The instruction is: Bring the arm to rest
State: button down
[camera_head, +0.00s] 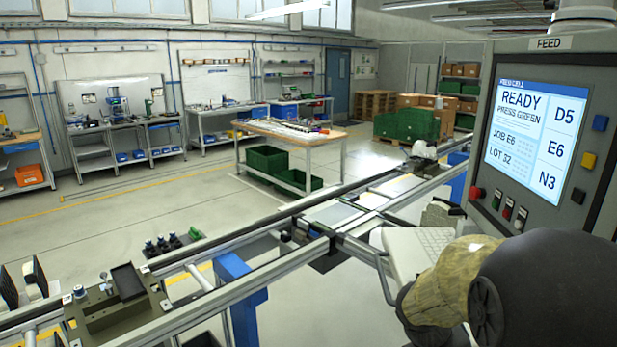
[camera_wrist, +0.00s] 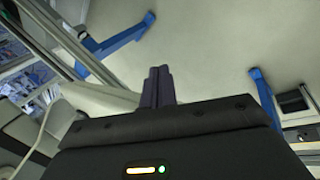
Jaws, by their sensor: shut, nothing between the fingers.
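My gripper (camera_wrist: 159,72) shows in the wrist view, its two dark fingers pressed together with nothing between them. It is over open floor, apart from the blue legs and rails of the line. In the head view my arm fills the lower right corner, in front of the feed panel, and the fingers cannot be made out there.
The feed panel (camera_head: 525,125) stands close at the right, with a lit screen and several buttons. The conveyor rails (camera_head: 225,240) cross the middle. A fixture plate (camera_head: 118,300) sits at lower left.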

jog(key=s+a+f+y+b, duration=0.1)
jog(key=a+f, duration=0.1)
jog(key=a, duration=0.2)
jog(key=s+a+f+t+y+b, duration=0.1)
jog(key=a+f+y, duration=0.1)
jog(key=a, duration=0.1)
jog(key=s+a+f+m+t+y+b, duration=0.1)
jog(key=s+a+f, duration=0.1)
jog(key=a, duration=0.2)
jog(key=shift+a+f+y, duration=0.3)
jog(key=shift+f+y, duration=0.05)
jog(key=shift+y, duration=0.05)
jog(key=shift+d, duration=0.1)
dwell(1.3)
